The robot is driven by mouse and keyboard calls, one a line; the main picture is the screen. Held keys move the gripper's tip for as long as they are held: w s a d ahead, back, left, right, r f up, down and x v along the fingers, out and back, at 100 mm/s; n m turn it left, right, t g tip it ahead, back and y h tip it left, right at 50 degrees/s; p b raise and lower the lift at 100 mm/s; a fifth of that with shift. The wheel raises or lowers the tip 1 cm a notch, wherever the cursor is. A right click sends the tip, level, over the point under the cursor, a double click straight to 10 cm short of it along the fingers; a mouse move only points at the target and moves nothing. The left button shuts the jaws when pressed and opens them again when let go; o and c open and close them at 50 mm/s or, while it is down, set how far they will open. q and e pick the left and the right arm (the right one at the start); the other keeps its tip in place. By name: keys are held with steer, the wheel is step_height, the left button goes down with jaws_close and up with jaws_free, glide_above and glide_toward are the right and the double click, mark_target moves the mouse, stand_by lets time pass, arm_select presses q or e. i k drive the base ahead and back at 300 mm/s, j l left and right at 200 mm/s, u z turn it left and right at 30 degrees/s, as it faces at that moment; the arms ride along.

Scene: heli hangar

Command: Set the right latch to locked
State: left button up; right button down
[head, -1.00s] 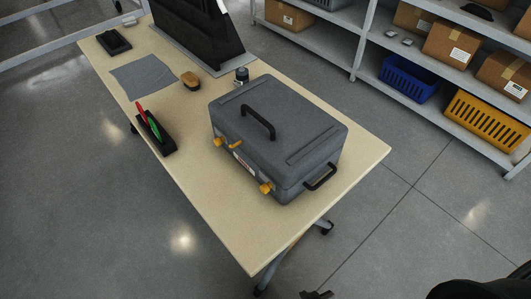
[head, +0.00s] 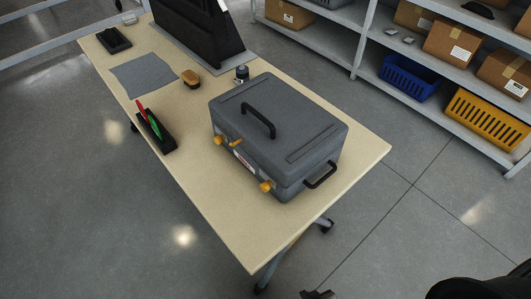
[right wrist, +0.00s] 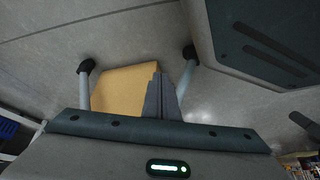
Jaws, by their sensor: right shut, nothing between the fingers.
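A closed grey case (head: 300,125) with a black top handle sits near the right end of the table. Its front has yellow latches: the left latch (head: 219,141) with a yellow piece beside it, and the right latch (head: 265,186) near the front right corner. The latch settings are too small to tell. My right gripper (head: 316,294) barely shows at the bottom edge, below the table and well away from the case. In the right wrist view its fingers (right wrist: 158,82) are together and empty, and no latch shows there. My left gripper is not in view.
The tan table (head: 215,215) also holds a red-and-green tool holder (head: 155,133), a brush (head: 191,79), a grey cloth (head: 143,75) and a small dark bottle (head: 242,74). The tabletop in front of the case is clear. Shelves with a blue crate (head: 408,80) stand behind.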

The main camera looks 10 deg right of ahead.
mark_target(264, 186)
steer(key=j+z, duration=0.1)
steer(key=z, duration=0.25)
steer(key=j+z, duration=0.1)
steer(key=z, duration=0.25)
steer(key=j+z, duration=0.1)
steer(key=z, duration=0.25)
steer(key=j+z, duration=0.25)
steer(key=j, duration=0.15)
steer(key=k+j+z, duration=0.2)
steer(key=j, duration=0.2)
steer(key=j+z, duration=0.25)
steer(key=j, duration=0.15)
steer(key=k+j+z, duration=0.2)
steer(key=j, duration=0.2)
steer(key=k+j, duration=0.1)
steer(key=j, duration=0.25)
steer(key=k+j, duration=0.1)
steer(key=j, duration=0.2)
steer(key=k+j+z, duration=0.1)
steer(key=j, duration=0.25)
steer(key=k+j, duration=0.1)
steer(key=j, duration=0.25)
